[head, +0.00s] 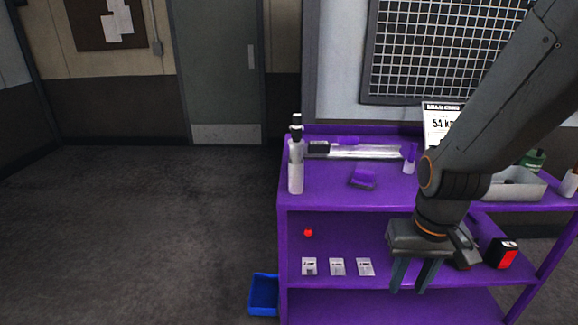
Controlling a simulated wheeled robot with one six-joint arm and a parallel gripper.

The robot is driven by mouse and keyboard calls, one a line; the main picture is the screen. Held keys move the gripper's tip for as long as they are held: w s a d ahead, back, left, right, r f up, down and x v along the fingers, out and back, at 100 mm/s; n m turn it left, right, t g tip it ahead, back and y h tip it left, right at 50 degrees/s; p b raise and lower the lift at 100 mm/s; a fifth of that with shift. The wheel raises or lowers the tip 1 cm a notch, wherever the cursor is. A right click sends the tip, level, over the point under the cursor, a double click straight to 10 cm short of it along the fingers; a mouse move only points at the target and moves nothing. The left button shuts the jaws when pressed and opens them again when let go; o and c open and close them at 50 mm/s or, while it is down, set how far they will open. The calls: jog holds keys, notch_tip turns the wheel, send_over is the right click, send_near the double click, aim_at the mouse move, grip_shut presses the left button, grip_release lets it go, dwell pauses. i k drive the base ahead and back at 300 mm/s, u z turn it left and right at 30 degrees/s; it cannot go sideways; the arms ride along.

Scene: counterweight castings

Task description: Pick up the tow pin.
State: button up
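My gripper (410,289) points down in front of the purple cart (386,218). Its two dark fingers are apart, with nothing seen between them. I cannot identify the tow pin for sure. A small round red knob (308,232) shows on the left of the cart's middle shelf, well left of my gripper; whether it belongs to a pin is too small to tell. My arm and gripper hide part of the cart's right side.
The cart top holds a bottle (296,168), a silver bar (365,152), a purple object (363,178) and a grey tray (520,188). White labels (337,267) line the middle shelf's front; a red-and-black box (502,254) is right. A blue bin (263,294) stands left; floor beyond is clear.

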aim_at(295, 142)
jog(key=u, duration=0.6)
jog(key=i, duration=1)
